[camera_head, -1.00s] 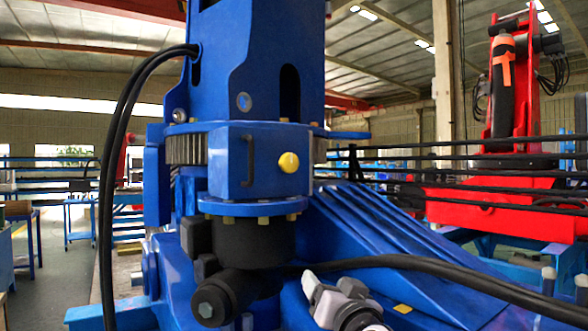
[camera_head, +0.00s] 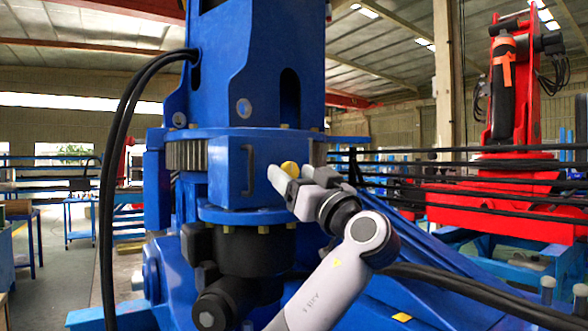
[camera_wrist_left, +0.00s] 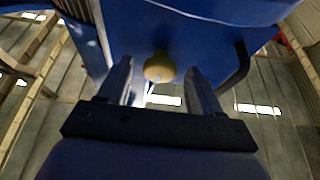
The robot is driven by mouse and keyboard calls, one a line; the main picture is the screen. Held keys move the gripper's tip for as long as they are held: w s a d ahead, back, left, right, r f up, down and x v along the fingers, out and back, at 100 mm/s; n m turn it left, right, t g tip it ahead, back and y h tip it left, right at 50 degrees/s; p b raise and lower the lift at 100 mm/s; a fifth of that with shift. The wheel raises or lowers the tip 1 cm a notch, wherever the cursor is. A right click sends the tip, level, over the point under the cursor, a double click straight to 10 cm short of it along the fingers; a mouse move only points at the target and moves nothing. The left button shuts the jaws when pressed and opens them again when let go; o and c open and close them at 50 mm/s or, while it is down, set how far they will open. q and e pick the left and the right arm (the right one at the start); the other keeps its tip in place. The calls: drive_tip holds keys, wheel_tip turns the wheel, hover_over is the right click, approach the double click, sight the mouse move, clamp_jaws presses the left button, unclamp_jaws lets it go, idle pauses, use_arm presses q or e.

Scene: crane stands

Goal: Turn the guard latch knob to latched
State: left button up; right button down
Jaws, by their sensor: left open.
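The yellow guard latch knob (camera_head: 289,169) is on the right part of the blue guard box (camera_head: 228,176) on the crane column. My left gripper (camera_head: 290,174) is open at the knob, with its pale fingers pointing at the guard face. In the left wrist view the knob (camera_wrist_left: 159,67) shows between and just beyond the two fingertips (camera_wrist_left: 162,75). The fingers look apart from the knob on both sides. The lower part of the knob is hidden by the gripper in the head view. My right gripper is not in view.
A dark handle (camera_head: 247,170) stands out from the guard box left of the knob. Black cables (camera_head: 112,150) hang at the left, and a thick black hose (camera_head: 460,285) runs low at the right. A red crane (camera_head: 510,130) stands behind.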

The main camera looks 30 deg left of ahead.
use_arm(q)
drive_tip(key=shift+w+a+r, duration=0.1)
drive_tip(key=shift+w+a, duration=0.05)
drive_tip(key=shift+a, duration=0.15)
drive_tip(key=c, duration=1)
drive_tip(key=shift+c, duration=0.2)
